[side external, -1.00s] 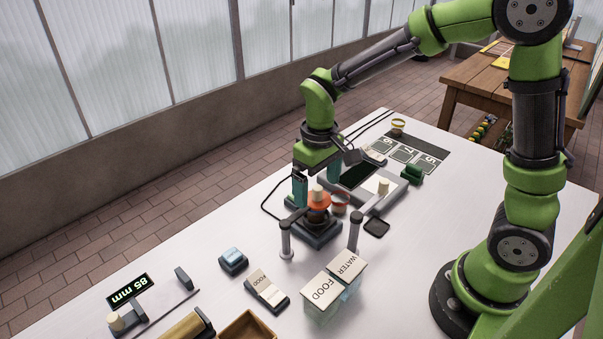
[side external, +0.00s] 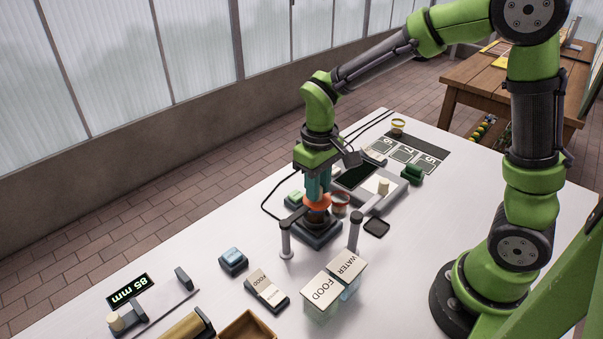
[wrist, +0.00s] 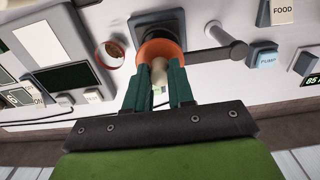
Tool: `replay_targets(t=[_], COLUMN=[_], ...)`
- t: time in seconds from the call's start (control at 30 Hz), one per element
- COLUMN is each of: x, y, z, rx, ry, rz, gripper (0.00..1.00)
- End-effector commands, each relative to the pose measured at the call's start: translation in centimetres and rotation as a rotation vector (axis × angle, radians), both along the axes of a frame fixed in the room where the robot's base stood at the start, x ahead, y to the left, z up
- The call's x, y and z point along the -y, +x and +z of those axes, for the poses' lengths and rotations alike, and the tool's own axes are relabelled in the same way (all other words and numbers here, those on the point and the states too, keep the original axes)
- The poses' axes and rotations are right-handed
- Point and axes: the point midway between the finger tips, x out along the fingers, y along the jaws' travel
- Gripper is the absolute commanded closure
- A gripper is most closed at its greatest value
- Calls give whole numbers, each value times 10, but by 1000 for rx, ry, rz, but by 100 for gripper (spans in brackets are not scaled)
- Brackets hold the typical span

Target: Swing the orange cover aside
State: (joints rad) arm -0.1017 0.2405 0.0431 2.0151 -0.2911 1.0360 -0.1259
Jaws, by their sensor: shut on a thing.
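The orange cover (side external: 318,203) sits on a dark square base (side external: 316,232) in the middle of the white table. It also shows in the wrist view (wrist: 150,50) as an orange ring with a pale knob (wrist: 160,70) on it. My gripper (side external: 318,192) is directly above the cover, pointing down. Its teal fingers are shut on the pale knob, one on each side. In the side view the fingers hide the knob.
FOOD and WATER boxes (side external: 323,288) stand nearer the front. The back left tabletop is mostly clear.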

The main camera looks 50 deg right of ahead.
Motion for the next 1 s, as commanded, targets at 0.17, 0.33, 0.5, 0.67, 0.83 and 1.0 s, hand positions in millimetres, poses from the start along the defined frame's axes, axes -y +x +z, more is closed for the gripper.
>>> replay_targets(t=[0.17, 0.33, 0.5, 0.67, 0.83, 1.0], x=[0, 0, -2, -4, -8, -11], y=[0, 0, 5, 15, 25, 34], z=[0, 0, 0, 0, 0, 0], rx=[0, 0, -1, -1, 0, -1], ry=[0, 0, 1, 2, 3, 4], rz=[0, 0, 0, 1, 3, 4], gripper=[87, 87, 87, 87, 87, 87])
